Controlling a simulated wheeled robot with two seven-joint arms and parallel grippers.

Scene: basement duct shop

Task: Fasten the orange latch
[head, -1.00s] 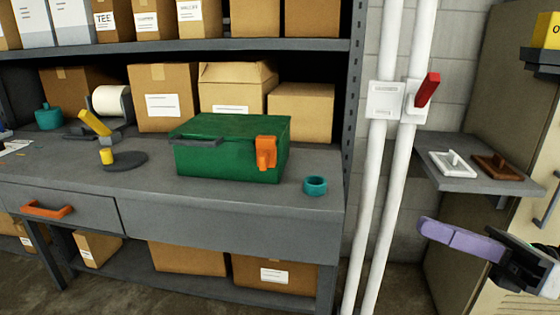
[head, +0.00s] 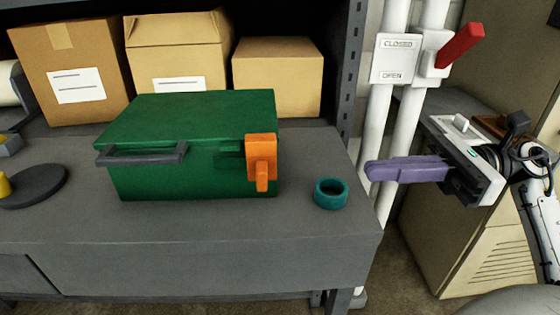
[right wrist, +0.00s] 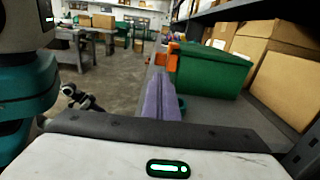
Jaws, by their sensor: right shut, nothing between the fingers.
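A green box (head: 180,120) with a dark grey front handle (head: 140,154) sits on the grey workbench, its lid down. The orange latch (head: 262,160) is at the right end of its front, with a short tab hanging down. The box (right wrist: 208,72) and part of the latch (right wrist: 172,60) also show in the right wrist view. My right gripper (head: 375,170), with purple fingers, is shut and empty. It is in the air right of the box, beyond the teal ring, its fingers pointing left toward the latch and apart from it. My left gripper is not in view.
A teal ring (head: 331,193) sits on the bench (head: 220,240) between the box and my right gripper. White pipes (head: 404,150) with a red lever (head: 460,45) stand behind the gripper. Cardboard boxes (head: 278,75) stand behind the green box. The bench front is clear.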

